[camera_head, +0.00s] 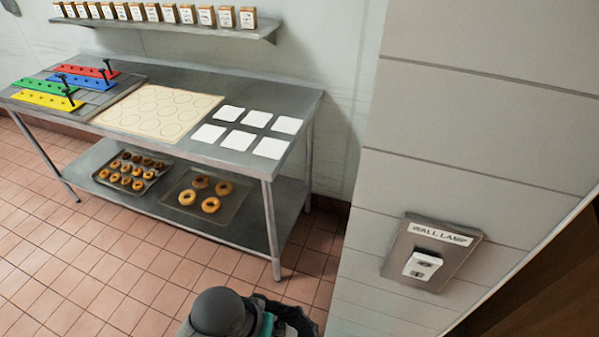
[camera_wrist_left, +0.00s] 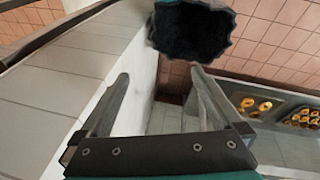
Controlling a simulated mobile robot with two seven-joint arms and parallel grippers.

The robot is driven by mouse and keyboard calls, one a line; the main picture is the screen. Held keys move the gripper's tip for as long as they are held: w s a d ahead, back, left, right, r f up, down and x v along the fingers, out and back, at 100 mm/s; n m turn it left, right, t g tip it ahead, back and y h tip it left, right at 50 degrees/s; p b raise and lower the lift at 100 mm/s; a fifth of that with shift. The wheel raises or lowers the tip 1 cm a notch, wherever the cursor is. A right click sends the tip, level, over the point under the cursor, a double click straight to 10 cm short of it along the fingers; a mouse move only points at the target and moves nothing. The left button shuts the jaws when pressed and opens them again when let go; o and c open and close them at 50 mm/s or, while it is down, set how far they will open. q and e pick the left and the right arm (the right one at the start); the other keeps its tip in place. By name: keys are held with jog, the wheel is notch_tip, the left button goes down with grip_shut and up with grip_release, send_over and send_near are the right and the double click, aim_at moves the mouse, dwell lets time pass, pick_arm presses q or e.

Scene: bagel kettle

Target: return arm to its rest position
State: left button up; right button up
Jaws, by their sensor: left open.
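My left gripper (camera_wrist_left: 160,76) shows in the left wrist view with its two fingers spread apart and nothing between them. Beyond the fingers are a pale wall and the tiled floor. In the head view, part of my own arm shows at the bottom edge, in front of the floor; no gripper fingers can be made out there. My right gripper is in neither view.
A wall lamp switch panel (camera_head: 403,262) is on the pale wall at right. A steel table (camera_head: 230,82) with a lower shelf (camera_head: 240,235) stands behind. The lower shelf holds trays of bagels. The red tiled floor (camera_head: 90,270) in front is clear.

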pick_arm(q)
jog(key=s+a+r+t+y, duration=0.1)
jog(key=s+a+r, duration=0.2)
jog(key=a, duration=0.2)
jog(key=s+a+r+y, duration=0.1)
jog(key=s+a+r, duration=0.2)
jog(key=a+r, duration=0.15)
notch_tip(320, 180, down, 28)
jog(key=s+b, duration=0.1)
jog(key=b, duration=0.5)
jog(key=s+a+f+g+b, duration=0.1)
jog(key=s+f+b, duration=0.1)
jog(key=s+f, duration=0.5)
jog(key=s+a+f+g+b, duration=0.1)
jog(key=s+a+f+b, duration=0.1)
jog(key=s+f, duration=0.6)
notch_tip(320, 180, down, 5)
jog(key=shift+m+y+b, duration=0.3)
jog(key=shift+m+b, duration=0.1)
jog(key=shift+b, duration=0.35)
jog(key=shift+s+a+f, duration=0.1)
jog(key=shift+s+f, duration=0.05)
jog(key=shift+s, duration=0.3)
